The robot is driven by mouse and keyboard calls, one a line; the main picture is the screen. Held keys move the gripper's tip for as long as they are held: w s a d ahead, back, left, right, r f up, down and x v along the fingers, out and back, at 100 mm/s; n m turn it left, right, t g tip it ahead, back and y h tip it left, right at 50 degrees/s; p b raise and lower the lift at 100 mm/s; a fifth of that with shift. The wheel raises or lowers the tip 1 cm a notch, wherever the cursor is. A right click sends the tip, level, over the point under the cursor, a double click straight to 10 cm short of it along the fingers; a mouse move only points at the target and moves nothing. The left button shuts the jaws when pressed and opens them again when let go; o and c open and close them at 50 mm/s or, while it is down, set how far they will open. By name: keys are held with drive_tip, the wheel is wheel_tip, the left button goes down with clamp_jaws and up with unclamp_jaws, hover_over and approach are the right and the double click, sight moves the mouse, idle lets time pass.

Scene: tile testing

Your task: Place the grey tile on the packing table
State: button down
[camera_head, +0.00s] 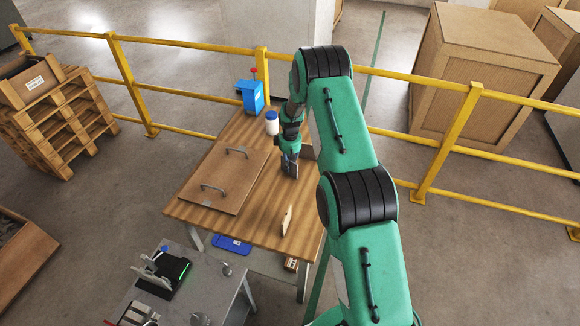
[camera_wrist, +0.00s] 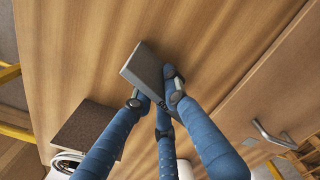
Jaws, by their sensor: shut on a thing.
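My gripper (camera_head: 290,157) is over the wooden table (camera_head: 262,222), right of its middle. In the wrist view its blue fingers (camera_wrist: 157,98) are shut on the grey tile (camera_wrist: 146,68), a thin dark slab held on edge and tilted. The tile also shows below the gripper in the head view (camera_head: 290,169). The wooden tabletop fills the wrist view behind it. I cannot tell whether the tile's lower edge touches the tabletop. The fingers hide part of the tile.
A board with two handles (camera_head: 226,180) covers the table's left part. A light brown tile (camera_head: 287,220) stands near the front edge. A dark speckled tile (camera_wrist: 88,132), a white bottle (camera_head: 272,123) and a blue device (camera_head: 251,95) are farther back. Yellow rails (camera_head: 190,47) run behind.

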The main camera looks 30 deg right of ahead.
drive_tip(key=c, duration=1.8)
unclamp_jaws()
drive_tip(key=shift+o, duration=0.2)
wheel_tip(320, 180, up, 12)
drive_tip(key=shift+r+p, duration=0.1)
drive_tip(key=shift+p, duration=0.85)
